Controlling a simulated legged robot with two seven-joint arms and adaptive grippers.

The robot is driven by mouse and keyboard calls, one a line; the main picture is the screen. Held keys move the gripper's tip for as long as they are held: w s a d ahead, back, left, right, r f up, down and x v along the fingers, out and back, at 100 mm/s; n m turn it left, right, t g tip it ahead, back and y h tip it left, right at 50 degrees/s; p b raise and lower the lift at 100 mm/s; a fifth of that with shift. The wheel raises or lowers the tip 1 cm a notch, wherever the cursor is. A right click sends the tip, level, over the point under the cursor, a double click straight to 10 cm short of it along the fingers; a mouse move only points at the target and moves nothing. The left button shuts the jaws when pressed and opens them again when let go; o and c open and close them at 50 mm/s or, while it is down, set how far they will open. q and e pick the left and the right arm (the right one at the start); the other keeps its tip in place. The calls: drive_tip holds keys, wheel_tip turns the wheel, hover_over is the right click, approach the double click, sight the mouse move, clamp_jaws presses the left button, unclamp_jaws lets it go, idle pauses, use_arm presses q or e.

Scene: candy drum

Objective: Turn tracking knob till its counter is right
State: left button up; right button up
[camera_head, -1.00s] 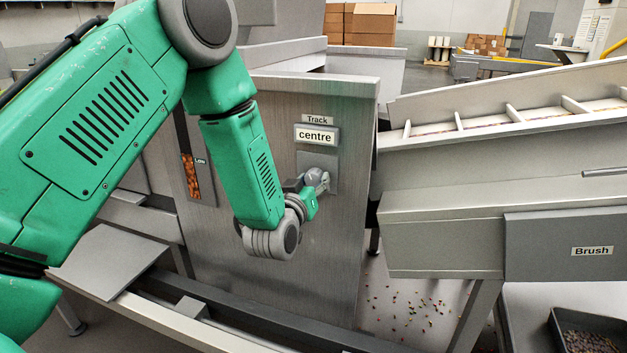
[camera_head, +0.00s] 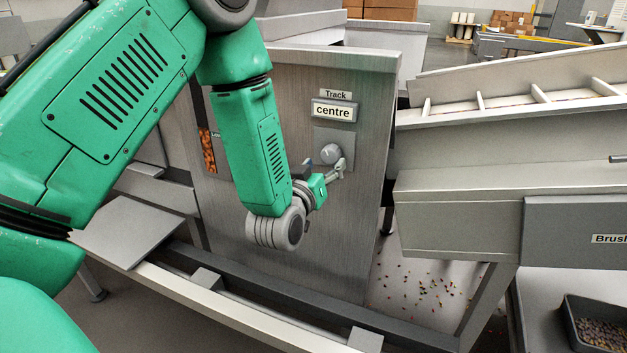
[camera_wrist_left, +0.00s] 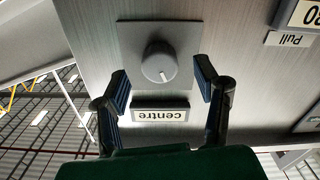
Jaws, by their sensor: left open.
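The tracking knob (camera_head: 331,153) is a round grey knob on a square plate on the steel panel, under the "Track" label (camera_head: 335,94). Its counter (camera_head: 334,111) reads "centre". My left gripper (camera_head: 325,167) is open, just in front of and slightly below the knob in the head view. In the left wrist view the knob (camera_wrist_left: 157,62) sits beyond and between the spread fingers of the gripper (camera_wrist_left: 162,78), with no visible contact. Its white mark points towards the upside-down "centre" counter (camera_wrist_left: 160,115). My right gripper is out of view.
A sloped steel chute (camera_head: 520,105) and a section labelled "Brush" (camera_head: 570,235) stand right of the panel. A window with orange candies (camera_head: 208,152) is left of the knob. A "Pull" label (camera_wrist_left: 290,40) shows at upper right in the wrist view. Candies lie scattered on the floor.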

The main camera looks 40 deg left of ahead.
use_arm(q)
drive_tip(key=v, duration=0.8)
drive_tip(key=shift+d+f, duration=0.1)
drive_tip(key=shift+f, duration=0.05)
drive_tip(key=s+d+f+m+g+h, duration=0.2)
drive_tip(key=s+f+g, duration=0.25)
drive_tip(key=f, duration=0.55)
drive_tip(key=s+d+f+m+g+h, duration=0.1)
drive_tip(key=s+d+f+m+g, duration=0.25)
drive_tip(key=f, duration=0.65)
drive_tip(key=s+f+g, duration=0.4)
drive_tip(key=s+f, duration=0.1)
drive_tip(key=s, duration=0.5)
drive_tip(key=s+f+g+h, duration=0.1)
drive_tip(key=s+f+g, duration=0.3)
drive_tip(key=s, duration=0.6)
drive_tip(key=shift+d+f+g, duration=0.4)
drive_tip(key=shift+d+g, duration=0.05)
drive_tip(key=shift+g, duration=0.05)
drive_tip(key=shift+w, duration=0.15)
